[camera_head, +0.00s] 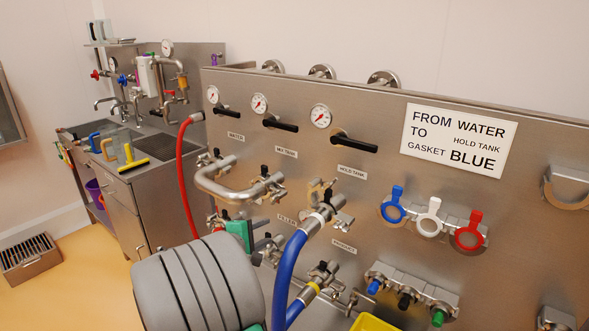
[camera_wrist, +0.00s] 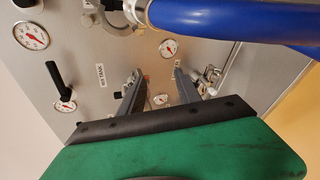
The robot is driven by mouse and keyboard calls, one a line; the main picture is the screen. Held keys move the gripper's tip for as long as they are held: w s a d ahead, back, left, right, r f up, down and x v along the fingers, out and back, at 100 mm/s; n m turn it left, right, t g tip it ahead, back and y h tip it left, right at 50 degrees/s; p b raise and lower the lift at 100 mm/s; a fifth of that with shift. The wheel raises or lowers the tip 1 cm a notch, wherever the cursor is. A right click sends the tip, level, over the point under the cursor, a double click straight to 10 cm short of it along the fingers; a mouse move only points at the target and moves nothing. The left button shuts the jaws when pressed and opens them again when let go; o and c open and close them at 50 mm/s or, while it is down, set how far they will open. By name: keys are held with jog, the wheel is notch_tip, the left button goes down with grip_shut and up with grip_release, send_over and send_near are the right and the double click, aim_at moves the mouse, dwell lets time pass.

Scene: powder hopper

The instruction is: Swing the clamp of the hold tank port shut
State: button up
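The hold tank port (camera_head: 322,188) is below its label, on the steel panel right of centre in the head view. A blue hose (camera_head: 291,258) with a metal end fitting meets it. Metal clamp parts (camera_head: 342,203) stick out beside the joint; I cannot tell exactly how far the clamp stands open. In the wrist view the blue hose (camera_wrist: 235,18) and a metal fitting (camera_wrist: 135,12) show at the top, beyond the fingers. My gripper (camera_head: 272,247) is left of the blue hose, partly hidden by my grey arm. Its fingers (camera_wrist: 158,88) are apart with nothing gripped between them.
A bent metal pipe (camera_head: 228,190) and a red hose (camera_head: 183,170) are to the left. Lower ports (camera_head: 325,270) have another blue hose. Blue, white and red gaskets (camera_head: 430,217) hang right. A sign (camera_head: 459,139) reads from water to hold tank, gasket blue.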

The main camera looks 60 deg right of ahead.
aim_at(310, 185)
jog(key=s+d+r+n+g+h+p, duration=0.35)
jog(key=s+d+r, duration=0.3)
jog(key=r, duration=0.35)
jog(key=shift+t+h, duration=0.25)
jog(key=d, duration=0.5)
jog(key=s+d, duration=0.1)
jog(key=d, duration=0.2)
jog(key=shift+d+f, duration=0.1)
jog(key=shift+f, duration=0.05)
jog(key=shift+d, duration=0.2)
